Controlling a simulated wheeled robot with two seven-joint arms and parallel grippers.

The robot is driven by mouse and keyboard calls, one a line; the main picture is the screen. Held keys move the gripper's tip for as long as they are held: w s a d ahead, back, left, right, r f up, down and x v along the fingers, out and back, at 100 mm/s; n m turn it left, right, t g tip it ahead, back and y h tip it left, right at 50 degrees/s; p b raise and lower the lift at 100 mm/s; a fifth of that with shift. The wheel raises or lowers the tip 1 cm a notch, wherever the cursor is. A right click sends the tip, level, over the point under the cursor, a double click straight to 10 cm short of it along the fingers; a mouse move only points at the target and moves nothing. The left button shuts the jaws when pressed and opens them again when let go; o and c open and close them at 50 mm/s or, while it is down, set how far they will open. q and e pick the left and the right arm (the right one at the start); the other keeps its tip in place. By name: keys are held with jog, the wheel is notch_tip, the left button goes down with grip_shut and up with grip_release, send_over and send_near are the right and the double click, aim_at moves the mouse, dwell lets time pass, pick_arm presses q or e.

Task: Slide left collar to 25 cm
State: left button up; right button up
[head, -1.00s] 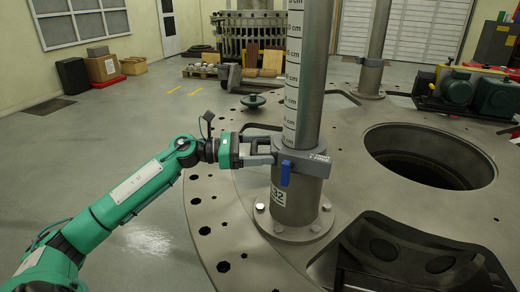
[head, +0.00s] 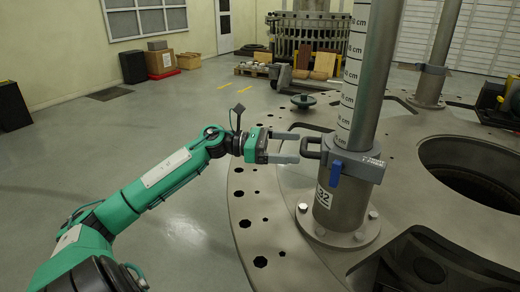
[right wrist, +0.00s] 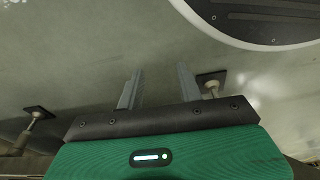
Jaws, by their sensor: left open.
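The left collar (head: 352,164) is a grey clamp around the upright steel post (head: 378,68), low on it, just above the wide base sleeve (head: 340,208) labelled 32. A blue lever (head: 335,173) hangs on its front, and a grey loop handle (head: 313,147) sticks out to its left. The post's cm scale (head: 352,75) shows above the collar; its lowest marks are hard to read. My left gripper (head: 298,147) is open and empty, its fingertips just left of the handle. My right gripper (right wrist: 160,72) shows in the right wrist view, fingers apart with nothing between them.
The round plate (head: 262,215) has bolt holes along its rim and a large round opening (head: 480,170) at right. A second post with a collar (head: 431,82) stands behind at right. Open floor is at left.

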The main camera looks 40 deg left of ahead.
pick_arm(q)
jog(key=b+v, duration=0.1)
jog(key=v, duration=0.7)
pick_arm(e)
jog(key=shift+w+a+r, duration=0.15)
jog(key=shift+w+r, duration=0.2)
jog(key=shift+r, duration=0.55)
jog(key=shift+w+a+r, duration=0.15)
jog(key=shift+w+r, duration=0.2)
jog(key=shift+r, duration=0.6)
jog(key=shift+w+a+r, duration=0.15)
jog(key=shift+w+r, duration=0.2)
jog(key=shift+r, duration=0.55)
pick_arm(q)
jog(key=shift+f, duration=0.1)
pick_arm(e)
jog(key=shift+a, duration=0.1)
